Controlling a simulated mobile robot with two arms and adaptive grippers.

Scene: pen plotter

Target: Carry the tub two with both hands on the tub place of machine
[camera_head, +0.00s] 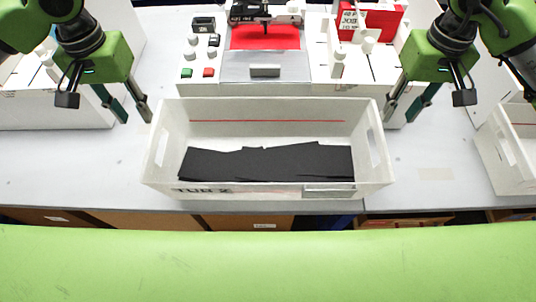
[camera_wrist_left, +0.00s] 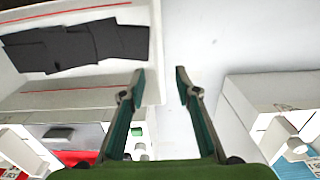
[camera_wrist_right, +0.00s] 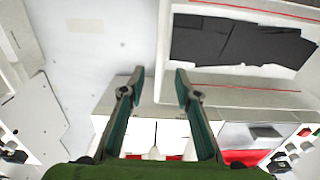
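The white tub labelled TUB 2 (camera_head: 255,107) stands upright on the table at the front middle, with black sheets (camera_head: 265,162) inside. It has an oblong opening in each end wall. My left gripper (camera_head: 135,118) is open and empty near its far left corner; in the left wrist view the tub's end wall (camera_wrist_left: 156,45) lies between the fingertips in the picture. My right gripper (camera_head: 400,117) is open and empty near the far right corner; the right wrist view shows the tub wall (camera_wrist_right: 163,50) between its fingertips. The machine (camera_head: 265,72) stands behind the tub; its tub place cannot be made out.
Another white tub (camera_head: 508,150) stands at the right edge. A control panel (camera_head: 199,85) with green and red buttons is behind the tub, left of a red surface (camera_head: 265,38). White boxes flank the machine. The table (camera_head: 75,165) is clear left of the tub.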

